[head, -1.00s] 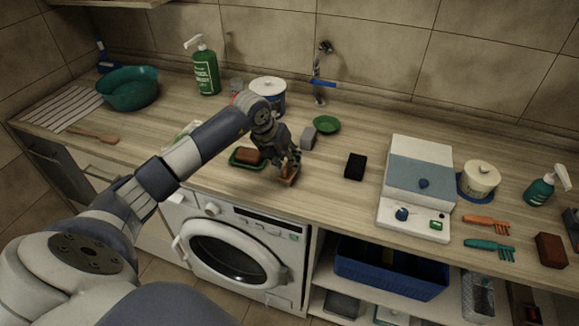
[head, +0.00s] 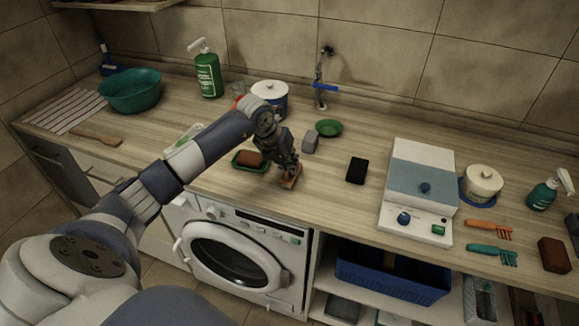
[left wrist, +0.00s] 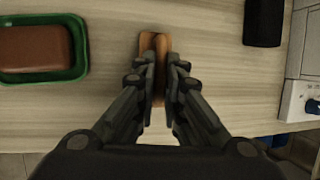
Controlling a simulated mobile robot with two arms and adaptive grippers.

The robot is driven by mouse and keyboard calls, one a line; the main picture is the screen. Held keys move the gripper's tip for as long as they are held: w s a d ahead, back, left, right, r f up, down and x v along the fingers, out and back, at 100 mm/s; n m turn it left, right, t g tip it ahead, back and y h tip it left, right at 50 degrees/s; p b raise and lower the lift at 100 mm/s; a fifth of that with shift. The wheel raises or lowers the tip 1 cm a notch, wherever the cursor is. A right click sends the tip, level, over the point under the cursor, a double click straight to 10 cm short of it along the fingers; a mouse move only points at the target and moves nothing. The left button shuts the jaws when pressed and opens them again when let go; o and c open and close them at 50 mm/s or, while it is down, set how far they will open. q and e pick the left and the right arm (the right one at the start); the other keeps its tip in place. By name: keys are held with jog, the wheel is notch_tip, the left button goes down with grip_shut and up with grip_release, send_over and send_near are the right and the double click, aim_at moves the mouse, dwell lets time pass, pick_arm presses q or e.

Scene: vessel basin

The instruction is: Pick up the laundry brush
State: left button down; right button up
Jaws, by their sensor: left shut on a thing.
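The laundry brush (head: 291,181), a small brown wooden block, is at the front edge of the counter, above the washing machine. My left gripper (head: 287,172) points down over it and is shut on it. In the left wrist view the brush (left wrist: 154,41) sits between the two fingertips (left wrist: 159,72), and its upper end shows beyond them. The fingers hide much of its middle. I cannot tell whether it touches the counter. My right gripper is not in view.
A green soap dish (head: 236,165) with a brown bar (head: 250,158) lies close left of the gripper. A grey block (head: 310,143), green saucer (head: 329,128) and black block (head: 357,171) lie nearby. A white-and-blue appliance (head: 420,185) stands to the right.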

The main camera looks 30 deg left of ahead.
pick_arm(q)
jog(key=shift+w+r, duration=0.1)
jog(key=shift+r, duration=0.25)
notch_tip(320, 180, up, 2)
jog(key=shift+r+b, duration=0.2)
jog(key=shift+b, duration=0.85)
jog(key=s+a+r+b, duration=0.1)
jog(key=s+b, duration=0.8)
jog(key=s, duration=0.7)
jog(key=shift+a+r, duration=0.2)
jog(key=shift+r, duration=0.1)
